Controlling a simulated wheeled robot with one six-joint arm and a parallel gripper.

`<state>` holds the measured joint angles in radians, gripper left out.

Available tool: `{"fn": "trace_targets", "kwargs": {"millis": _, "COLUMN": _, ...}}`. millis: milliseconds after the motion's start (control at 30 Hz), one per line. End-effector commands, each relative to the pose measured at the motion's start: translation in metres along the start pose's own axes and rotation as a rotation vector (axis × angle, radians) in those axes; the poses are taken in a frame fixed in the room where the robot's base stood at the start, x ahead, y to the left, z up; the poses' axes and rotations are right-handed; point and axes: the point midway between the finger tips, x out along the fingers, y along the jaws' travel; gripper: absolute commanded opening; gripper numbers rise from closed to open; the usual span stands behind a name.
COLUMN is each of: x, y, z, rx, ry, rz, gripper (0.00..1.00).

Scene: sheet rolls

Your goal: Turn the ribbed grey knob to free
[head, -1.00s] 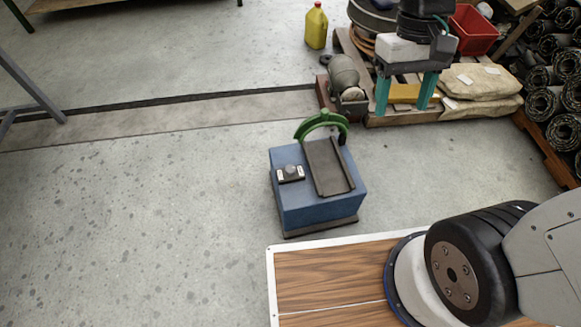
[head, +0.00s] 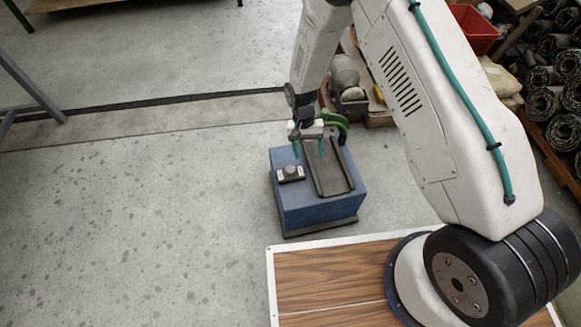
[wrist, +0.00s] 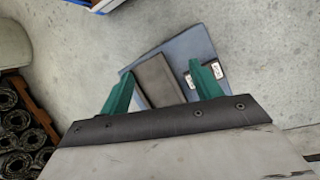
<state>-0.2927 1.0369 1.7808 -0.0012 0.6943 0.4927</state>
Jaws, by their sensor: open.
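The grey knob (head: 290,169) sits on a small dark plate with white labels, on top of a blue box (head: 305,207) in the head view. Its ribs are too small to make out. My gripper (head: 308,150) is open and empty, with green fingers pointing down, above the back of the box top and apart from the knob. In the wrist view the fingers of my gripper (wrist: 160,88) stand wide apart in front of the blue box (wrist: 187,45). The label plate (wrist: 206,76) shows partly behind the right finger, and the knob is hidden there.
A dark tilted channel (head: 330,172) lies on the box, right of the knob. A green curved arm (head: 341,126) rises at the box's back, partly behind my gripper. A pallet with sacks and dark rolls (head: 550,85) stands at the right. Floor left of the box is clear.

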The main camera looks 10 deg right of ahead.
Motion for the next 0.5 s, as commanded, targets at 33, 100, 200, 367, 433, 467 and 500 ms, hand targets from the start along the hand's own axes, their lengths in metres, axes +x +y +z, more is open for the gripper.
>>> {"fn": "trace_targets", "kwargs": {"millis": 33, "x": 0.031, "y": -0.01, "z": -0.009, "rx": 0.026, "ry": 0.005, "rz": 0.001, "gripper": 0.64}}
{"fn": "trace_targets", "kwargs": {"millis": 100, "x": 0.064, "y": -0.023, "z": -0.023, "rx": 0.072, "ry": 0.028, "rz": -0.009, "gripper": 0.64}}
{"fn": "trace_targets", "kwargs": {"millis": 200, "x": 0.103, "y": -0.039, "z": -0.042, "rx": 0.138, "ry": 0.066, "rz": -0.032, "gripper": 0.64}}
{"fn": "trace_targets", "kwargs": {"millis": 367, "x": 0.138, "y": -0.065, "z": -0.08, "rx": 0.266, "ry": 0.159, "rz": -0.108, "gripper": 0.64}}
{"fn": "trace_targets", "kwargs": {"millis": 433, "x": 0.123, "y": -0.08, "z": -0.107, "rx": 0.338, "ry": 0.229, "rz": -0.176, "gripper": 0.64}}
{"fn": "trace_targets", "kwargs": {"millis": 467, "x": 0.118, "y": -0.085, "z": -0.115, "rx": 0.363, "ry": 0.25, "rz": -0.198, "gripper": 0.64}}
{"fn": "trace_targets", "kwargs": {"millis": 500, "x": 0.114, "y": -0.088, "z": -0.121, "rx": 0.395, "ry": 0.268, "rz": -0.221, "gripper": 0.64}}
